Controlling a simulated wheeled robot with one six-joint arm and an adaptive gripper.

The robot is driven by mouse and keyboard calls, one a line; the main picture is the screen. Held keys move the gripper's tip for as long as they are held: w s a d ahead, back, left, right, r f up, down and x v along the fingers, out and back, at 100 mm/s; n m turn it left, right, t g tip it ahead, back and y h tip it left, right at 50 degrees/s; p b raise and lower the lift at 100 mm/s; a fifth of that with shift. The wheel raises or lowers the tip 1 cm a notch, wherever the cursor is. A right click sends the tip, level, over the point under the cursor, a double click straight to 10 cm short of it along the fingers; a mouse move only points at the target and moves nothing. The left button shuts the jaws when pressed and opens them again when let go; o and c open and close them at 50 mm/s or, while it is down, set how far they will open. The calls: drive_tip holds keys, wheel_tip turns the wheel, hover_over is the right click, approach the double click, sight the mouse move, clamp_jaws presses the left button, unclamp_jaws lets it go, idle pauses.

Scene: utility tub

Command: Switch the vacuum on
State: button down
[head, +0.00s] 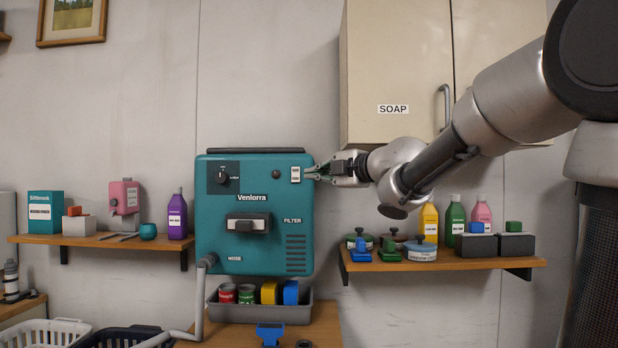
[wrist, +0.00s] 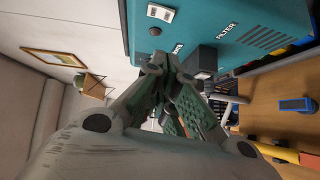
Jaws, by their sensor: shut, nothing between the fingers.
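The vacuum is a teal wall unit (head: 262,258) marked "Venlorra" in the head view. It also fills the top of the wrist view (wrist: 220,20). A small white switch (head: 296,175) sits at its upper right, and it shows at the top of the wrist view (wrist: 161,13). My gripper (head: 312,173) is shut and empty, its tips just right of the switch in the head view. In the wrist view the tips of my gripper (wrist: 160,62) appear below the switch, apart from it. I cannot tell which way the switch is set.
A dark knob (head: 222,176), a small round button (head: 276,174) and a black handle (head: 248,222) are on the same front. A cream soap cabinet (head: 395,70) hangs above right. A wooden shelf (head: 440,264) with bottles and tins is below my arm. A grey hose (head: 200,300) hangs lower left.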

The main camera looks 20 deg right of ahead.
sight(296, 180)
drive_tip(key=x, duration=0.3)
drive_tip(key=d+x, duration=0.1)
drive_tip(key=x, duration=0.3)
drive_tip(key=w+x, duration=0.1)
drive_tip(key=x, duration=0.2)
drive_tip(key=shift+w+d+f, duration=0.2)
drive_tip(key=shift+d+f, duration=0.05)
drive_tip(key=shift+w+d, duration=0.15)
drive_tip(key=shift+w, duration=0.5)
drive_tip(key=shift+w+d+f, duration=0.15)
drive_tip(key=shift+w+f, duration=0.05)
drive_tip(key=shift+w, duration=0.1)
drive_tip(key=shift+s, duration=0.1)
